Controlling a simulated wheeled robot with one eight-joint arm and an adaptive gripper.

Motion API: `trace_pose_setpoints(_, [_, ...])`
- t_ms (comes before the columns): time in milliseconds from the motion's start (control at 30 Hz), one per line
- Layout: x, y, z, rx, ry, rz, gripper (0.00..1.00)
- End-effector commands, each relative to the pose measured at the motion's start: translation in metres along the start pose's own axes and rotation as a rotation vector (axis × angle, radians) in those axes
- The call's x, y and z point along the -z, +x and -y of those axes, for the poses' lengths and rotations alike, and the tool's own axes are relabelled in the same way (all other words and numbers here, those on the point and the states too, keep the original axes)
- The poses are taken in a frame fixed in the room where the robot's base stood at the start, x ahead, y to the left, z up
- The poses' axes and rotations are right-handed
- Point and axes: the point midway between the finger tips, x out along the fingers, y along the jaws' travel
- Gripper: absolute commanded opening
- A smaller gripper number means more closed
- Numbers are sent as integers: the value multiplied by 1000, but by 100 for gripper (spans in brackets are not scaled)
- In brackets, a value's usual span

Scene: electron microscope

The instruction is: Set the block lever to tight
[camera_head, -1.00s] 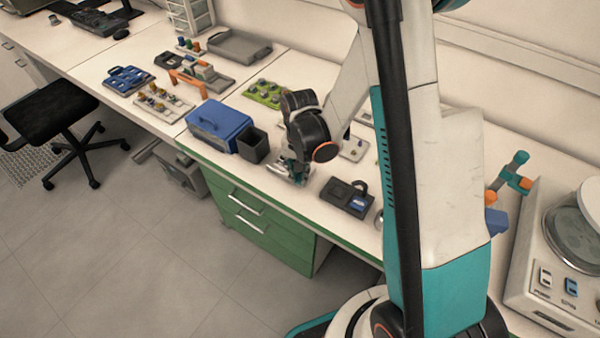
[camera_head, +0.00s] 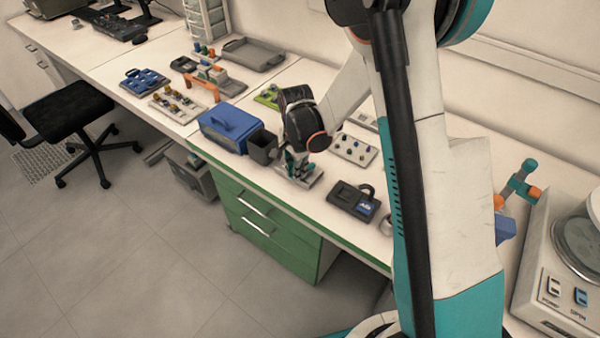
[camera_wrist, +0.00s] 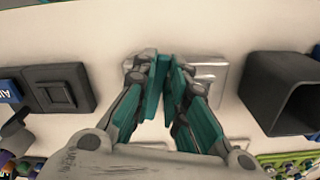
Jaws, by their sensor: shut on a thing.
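The metal block (camera_head: 311,181) lies on the bench below my wrist, near the green front edge. In the wrist view its grey plate (camera_wrist: 208,72) shows to the right of and behind the fingers. My gripper (camera_head: 293,170) points down at the block. In the wrist view the gripper's (camera_wrist: 165,65) two teal-padded fingers are nearly together, closed over the block. What they grip, apparently the block's lever, is hidden between the pads, so its setting cannot be read.
A dark open bin (camera_head: 263,146) stands left of the block, beside a blue box (camera_head: 222,128). A black device (camera_head: 353,200) lies to the right. A pale plate with knobs (camera_head: 352,149) lies behind. Bare bench separates the block from the bin and the device.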

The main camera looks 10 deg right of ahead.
Motion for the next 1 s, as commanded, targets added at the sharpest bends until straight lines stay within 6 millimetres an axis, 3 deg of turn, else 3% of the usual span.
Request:
trace_pose_setpoints(733, [0,0,7,1,99,0,0])
trace_pose_setpoints(767, [0,0,7,1,99,0,18])
trace_pose_setpoints(833, [0,0,7,1,99,0,33])
trace_pose_setpoints(1000, [0,0,6,0,98,0,33])
